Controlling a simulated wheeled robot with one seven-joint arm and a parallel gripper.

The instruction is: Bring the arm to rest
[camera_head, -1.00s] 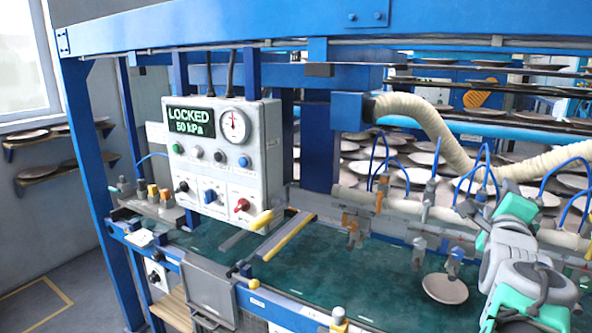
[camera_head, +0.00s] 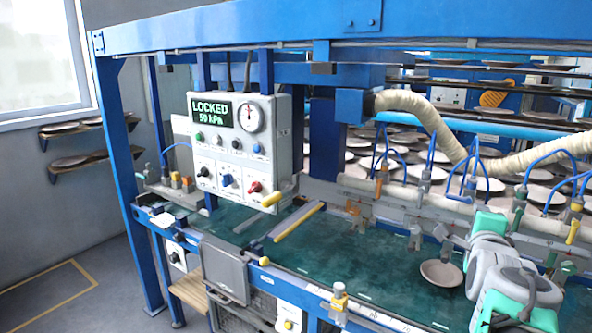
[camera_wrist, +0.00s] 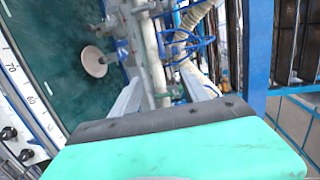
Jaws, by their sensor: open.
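My arm, with grey and green links, shows at the right of the head view (camera_head: 505,275), over the right end of the green belt. Its gripper is not clear there. In the wrist view, my gripper (camera_wrist: 162,92) has two pale grey fingers, spread apart, with nothing seen between them. The fingers point toward pipes and blue hoses, and appear clear of them, though the distance is hard to tell. A round pale plate (camera_head: 441,273) lies on the green belt (camera_head: 350,262), left of my arm. It also shows in the wrist view (camera_wrist: 94,62).
A control box (camera_head: 240,150) reading LOCKED, 50 kPa stands left of centre. A row of suction cups on a rail (camera_head: 400,200) and a thick cream hose (camera_head: 430,118) hang near my arm. Racks with several plates stand behind. Open floor (camera_head: 60,285) lies at left.

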